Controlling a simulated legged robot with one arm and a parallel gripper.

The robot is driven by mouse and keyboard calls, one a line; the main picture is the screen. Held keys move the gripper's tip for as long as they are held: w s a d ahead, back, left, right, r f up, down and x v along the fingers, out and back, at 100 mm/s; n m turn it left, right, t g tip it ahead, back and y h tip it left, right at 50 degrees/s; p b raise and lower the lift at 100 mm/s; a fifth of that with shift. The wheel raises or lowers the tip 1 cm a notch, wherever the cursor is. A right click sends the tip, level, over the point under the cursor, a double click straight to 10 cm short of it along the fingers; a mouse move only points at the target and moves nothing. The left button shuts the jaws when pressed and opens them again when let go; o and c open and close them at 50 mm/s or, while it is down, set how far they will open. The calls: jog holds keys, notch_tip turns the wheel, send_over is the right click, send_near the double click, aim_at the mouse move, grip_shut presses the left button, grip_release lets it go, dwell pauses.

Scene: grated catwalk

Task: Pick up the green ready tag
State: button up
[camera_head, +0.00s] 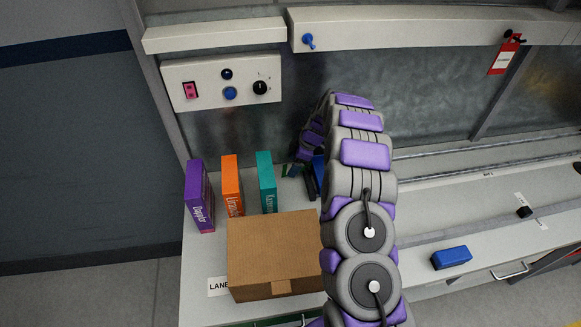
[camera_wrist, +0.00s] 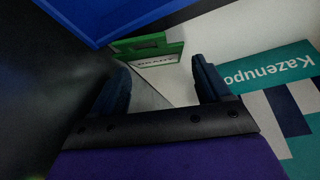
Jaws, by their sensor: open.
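The green ready tag (camera_wrist: 148,50) shows in the wrist view with a white label strip, just beyond my fingertips. My gripper (camera_wrist: 160,68) is open, with one dark finger on each side, and nothing is between the fingers. The tag lies ahead of the gap between them; I cannot tell whether a finger touches it.
A teal box (camera_head: 266,182), an orange box (camera_head: 232,186) and a purple box (camera_head: 199,196) stand left of my gripper. A blue object (camera_wrist: 98,14) is close above the tag. A cardboard box (camera_head: 272,250) sits in front. A red tag (camera_head: 504,57) hangs at upper right.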

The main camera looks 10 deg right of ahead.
jog(key=shift+w+d+f, duration=0.1)
jog(key=shift+d+f, duration=0.1)
jog(key=shift+f, duration=0.95)
jog(key=shift+d+f, duration=0.2)
jog(key=shift+d, duration=0.35)
jog(key=shift+a, duration=0.8)
jog(key=c, duration=0.4)
jog(key=shift+a, duration=0.1)
jog(key=shift+c, duration=2)
jog(key=shift+d, duration=0.55)
jog(key=shift+w+r, duration=0.1)
jog(key=shift+r, duration=0.25)
jog(key=r, duration=0.2)
jog(key=r+p, duration=0.1)
jog(key=r, duration=0.1)
jog(key=r+p, duration=0.1)
jog(key=r, duration=0.1)
jog(key=shift+a, duration=0.35)
jog(key=shift+s+d+r, duration=0.1)
jog(key=shift+s+r, duration=0.15)
jog(key=shift+r, duration=0.05)
jog(key=shift+s+d+f, duration=0.1)
jog(key=shift+s+d, duration=0.05)
jog(key=shift+s, duration=0.2)
jog(key=s+p, duration=0.2)
jog(key=s, duration=1.5)
